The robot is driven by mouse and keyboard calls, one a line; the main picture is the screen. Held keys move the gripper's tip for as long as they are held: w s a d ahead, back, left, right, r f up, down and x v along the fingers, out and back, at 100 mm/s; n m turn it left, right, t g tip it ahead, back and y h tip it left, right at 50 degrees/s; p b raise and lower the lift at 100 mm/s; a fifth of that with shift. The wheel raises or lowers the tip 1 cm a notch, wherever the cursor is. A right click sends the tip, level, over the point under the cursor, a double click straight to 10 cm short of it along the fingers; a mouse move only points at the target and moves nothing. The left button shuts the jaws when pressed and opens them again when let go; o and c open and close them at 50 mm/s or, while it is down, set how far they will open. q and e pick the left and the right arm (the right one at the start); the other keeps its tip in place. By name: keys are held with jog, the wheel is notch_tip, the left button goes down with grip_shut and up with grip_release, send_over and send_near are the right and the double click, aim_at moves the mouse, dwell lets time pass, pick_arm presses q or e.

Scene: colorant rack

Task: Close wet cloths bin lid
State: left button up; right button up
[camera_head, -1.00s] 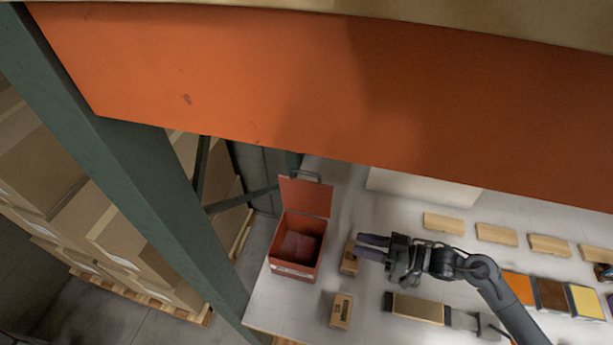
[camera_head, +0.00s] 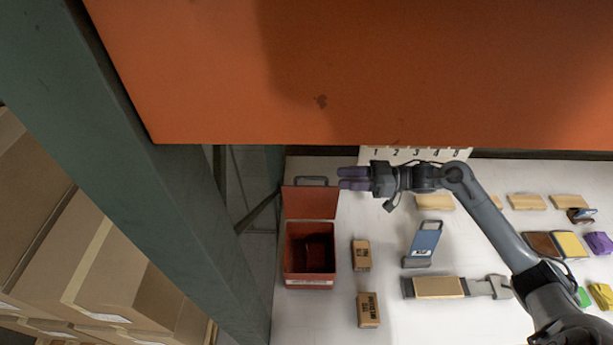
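The red wet cloths bin (camera_head: 309,282) stands at the left end of the white table. Its lid (camera_head: 310,203) is open, tilted back behind the bin, with a grey handle (camera_head: 312,181) at its far edge. A dark red cloth (camera_head: 318,254) lies inside the bin. My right gripper (camera_head: 342,179) reaches in from the right, fingers pointing left, just right of the lid handle and apart from it in the picture. Its two purple-tipped fingers lie close together; whether a small gap remains is hard to tell. It holds nothing visible. My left gripper is not in view.
Two small cardboard boxes (camera_head: 361,255) (camera_head: 368,310) stand right of the bin. A blue-and-white tool (camera_head: 424,241) and a wooden block in a holder (camera_head: 438,287) are further right. An orange rack beam (camera_head: 350,75) and green post (camera_head: 165,200) border the space above and left.

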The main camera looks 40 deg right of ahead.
aim_at(319, 177)
jog(key=p+x, duration=0.1)
jog(key=x, duration=0.6)
jog(key=shift+w+a+r+p, duration=0.1)
jog(key=shift+w+a+p, duration=0.1)
jog(key=shift+p, duration=0.1)
jog(key=shift+w+a, duration=0.4)
jog(key=shift+a, duration=0.2)
jog(key=c, duration=0.7)
